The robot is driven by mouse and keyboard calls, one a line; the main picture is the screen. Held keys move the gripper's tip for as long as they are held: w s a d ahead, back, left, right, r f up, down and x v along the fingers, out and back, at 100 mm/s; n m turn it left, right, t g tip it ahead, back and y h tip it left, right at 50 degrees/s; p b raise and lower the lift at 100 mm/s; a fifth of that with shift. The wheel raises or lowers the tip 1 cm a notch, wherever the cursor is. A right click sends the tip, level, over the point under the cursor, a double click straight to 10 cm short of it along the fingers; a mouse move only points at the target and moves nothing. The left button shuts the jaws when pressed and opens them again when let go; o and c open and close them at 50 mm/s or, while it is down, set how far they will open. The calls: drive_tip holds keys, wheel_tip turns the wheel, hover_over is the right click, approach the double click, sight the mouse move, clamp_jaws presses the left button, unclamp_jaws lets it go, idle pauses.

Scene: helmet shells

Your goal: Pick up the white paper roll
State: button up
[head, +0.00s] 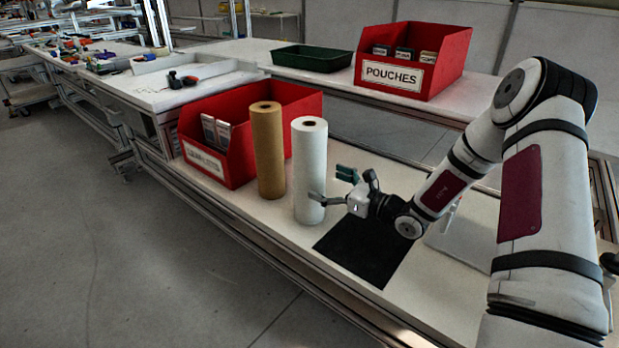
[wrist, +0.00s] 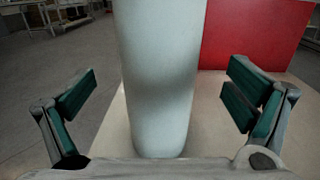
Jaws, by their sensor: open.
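The white paper roll (head: 309,160) stands upright on the workbench (head: 222,199), to the right of a brown paper roll (head: 268,150). My gripper (head: 331,185) is low beside the white roll, with one finger in front of its lower part and the other behind to its right. In the wrist view the white roll (wrist: 160,75) rises between the two green-padded fingers of my gripper (wrist: 160,98). A gap shows on each side, so the fingers are open and apart from the roll. The roll's top is out of the wrist view.
A red bin (head: 237,172) with small boxes stands behind the rolls. A black mat (head: 368,250) lies under my gripper. On the rear bench are a red POUCHES bin (head: 450,65) and a green tray (head: 312,50). The bench front is clear.

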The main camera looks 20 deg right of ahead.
sight(309, 176)
drive_tip(key=b+x, duration=0.1)
drive_tip(key=x, duration=0.1)
drive_tip(key=b+x, duration=0.1)
drive_tip(key=x, duration=0.2)
drive_tip(key=shift+f, duration=0.25)
drive_tip(key=shift+w+a, duration=0.2)
drive_tip(key=shift+w, duration=0.1)
drive_tip(key=shift+r, duration=0.2)
drive_tip(key=c, duration=2.1)
